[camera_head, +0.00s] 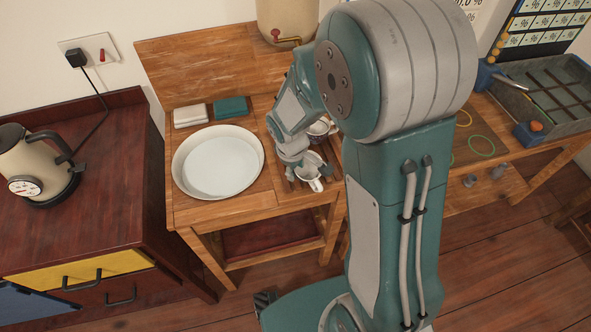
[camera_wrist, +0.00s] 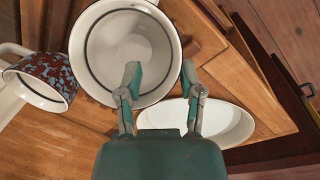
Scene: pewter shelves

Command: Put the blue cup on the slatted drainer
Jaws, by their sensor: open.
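A white-lined cup (camera_wrist: 130,48) with a dark ring inside lies just beyond my gripper (camera_wrist: 160,78) in the wrist view. My fingers are apart, overlapping its near rim in the picture; I cannot tell whether they touch it. Its outside colour is mostly hidden. In the head view this cup (camera_head: 313,172) stands upright at the slatted drainer (camera_head: 291,181), its pale handle toward the front, with my gripper (camera_head: 303,165) beside it. A second cup, speckled blue and red (camera_wrist: 42,76), is at the left of the wrist view; a cup (camera_head: 320,127) also shows behind in the head view.
A wide white basin (camera_head: 218,162) sits left of the drainer on the wooden stand (camera_head: 190,213). Pale and green blocks (camera_head: 230,107) lie behind it. A tan container with a tap (camera_head: 283,20) stands at the back. A kettle (camera_head: 33,160) is on the left cabinet.

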